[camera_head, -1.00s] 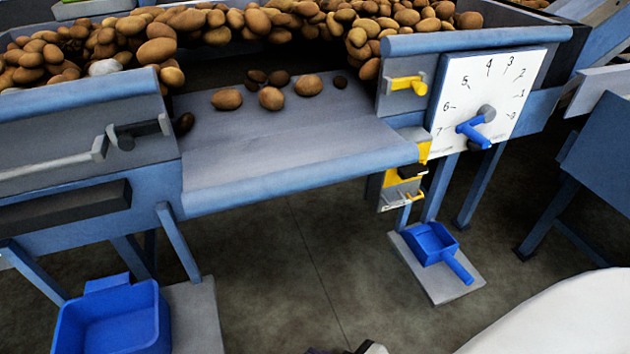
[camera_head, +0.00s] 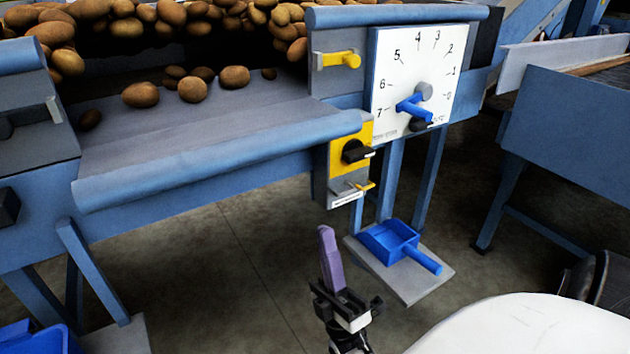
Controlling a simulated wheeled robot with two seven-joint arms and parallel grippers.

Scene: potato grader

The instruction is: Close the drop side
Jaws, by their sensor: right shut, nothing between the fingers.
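The drop side (camera_head: 215,155) is a grey panel with a rounded blue front edge. It lies folded down and outward at the front of the grader, leaving a gap in the wall. Several potatoes (camera_head: 193,89) lie at its back part. My right gripper (camera_head: 327,235), with purple fingers, is shut and empty. It is in front of the machine, below the right end of the drop side and apart from it. A yellow latch handle (camera_head: 338,60) is on the wall panel right of the gap. My left gripper is not in view.
A white numbered dial (camera_head: 414,85) with a blue pointer handle is right of the latch. A yellow switch box (camera_head: 350,150) hangs below it. A blue scoop (camera_head: 392,240) lies on a grey plate near the floor. Floor in front of the drop side is clear.

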